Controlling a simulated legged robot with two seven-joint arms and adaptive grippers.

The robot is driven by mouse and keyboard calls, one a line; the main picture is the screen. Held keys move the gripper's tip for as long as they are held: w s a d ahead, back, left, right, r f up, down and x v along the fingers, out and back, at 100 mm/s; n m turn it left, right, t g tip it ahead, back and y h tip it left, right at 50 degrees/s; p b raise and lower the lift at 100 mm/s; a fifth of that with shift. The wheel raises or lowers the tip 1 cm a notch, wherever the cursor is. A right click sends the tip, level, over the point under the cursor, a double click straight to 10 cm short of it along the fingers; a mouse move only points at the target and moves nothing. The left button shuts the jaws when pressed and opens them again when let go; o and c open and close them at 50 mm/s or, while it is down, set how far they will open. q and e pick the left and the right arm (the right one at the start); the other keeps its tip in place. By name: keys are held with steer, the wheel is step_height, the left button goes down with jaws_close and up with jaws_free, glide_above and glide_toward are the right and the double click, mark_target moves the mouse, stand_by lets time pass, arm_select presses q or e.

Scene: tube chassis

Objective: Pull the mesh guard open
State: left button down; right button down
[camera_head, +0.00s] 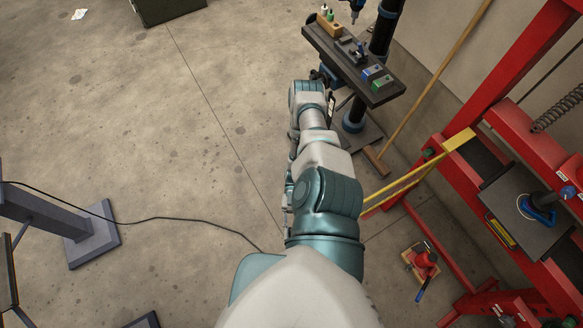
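No mesh panel shows clearly. Two thin yellow bars (418,178) stick out to the left from the red press frame (447,170) at the right; they may be the guard's frame seen nearly edge-on, but I cannot tell. My other arm is not in view.
A dark bench (350,65) with a wooden block and small tools stands at the top. A broom (432,88) leans by the wall. A grey post base (92,235) and a cable (170,218) are left; the floor between is mostly clear.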

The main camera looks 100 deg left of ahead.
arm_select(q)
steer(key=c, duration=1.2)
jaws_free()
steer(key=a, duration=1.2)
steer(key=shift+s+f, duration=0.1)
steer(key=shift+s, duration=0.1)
